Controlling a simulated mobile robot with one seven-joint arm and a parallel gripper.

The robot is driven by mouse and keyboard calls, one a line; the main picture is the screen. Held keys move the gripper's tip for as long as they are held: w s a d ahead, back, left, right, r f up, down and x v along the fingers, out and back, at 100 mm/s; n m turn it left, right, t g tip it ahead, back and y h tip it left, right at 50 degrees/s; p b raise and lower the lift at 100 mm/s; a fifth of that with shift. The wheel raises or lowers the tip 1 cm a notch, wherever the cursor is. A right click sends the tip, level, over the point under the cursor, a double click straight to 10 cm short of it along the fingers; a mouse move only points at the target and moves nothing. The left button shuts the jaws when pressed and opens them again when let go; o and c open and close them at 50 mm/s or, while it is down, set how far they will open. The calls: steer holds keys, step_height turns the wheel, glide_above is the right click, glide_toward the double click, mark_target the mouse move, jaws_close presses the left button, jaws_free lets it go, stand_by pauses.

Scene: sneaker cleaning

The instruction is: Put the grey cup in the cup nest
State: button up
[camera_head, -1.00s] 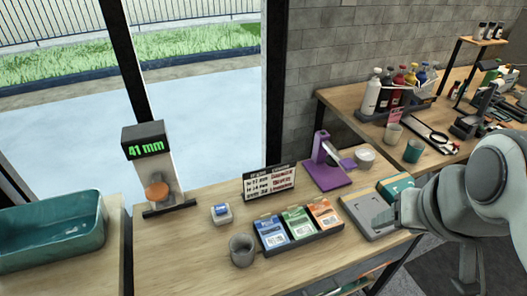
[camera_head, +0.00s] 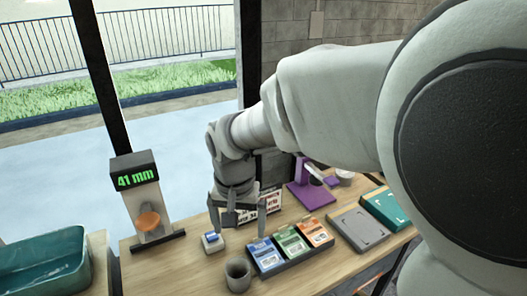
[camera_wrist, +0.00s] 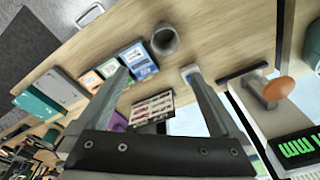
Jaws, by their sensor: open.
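The grey cup (camera_head: 238,273) stands upright on the wooden table, left of the tray of coloured packets. It also shows in the wrist view (camera_wrist: 164,40), just beyond the fingertips and between their lines. My gripper (camera_head: 237,229) is open and empty, pointing down above the table, behind and above the cup. Its two fingers (camera_wrist: 157,74) are spread apart in the wrist view. No thing is clearly recognisable as the cup nest. A flat grey plate (camera_head: 357,229) with a recessed outline lies right of the packets.
A tray with blue, green and orange packets (camera_head: 290,243) sits close right of the cup. A small white-and-blue box (camera_head: 212,242), a sign (camera_head: 270,205) and a "41 mm" display stand (camera_head: 137,180) are near my gripper. A purple stand (camera_head: 308,192) is farther right.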

steer(key=a+f, duration=0.2)
steer(key=b, duration=0.2)
glide_toward(238, 272)
steer(key=shift+s+f, duration=0.3)
steer(key=shift+s, duration=0.35)
steer(key=f, duration=0.4)
steer(key=shift+s+d+f, duration=0.15)
steer(key=shift+d, duration=0.1)
steer(key=shift+f, duration=0.45)
steer(key=c, duration=1.3)
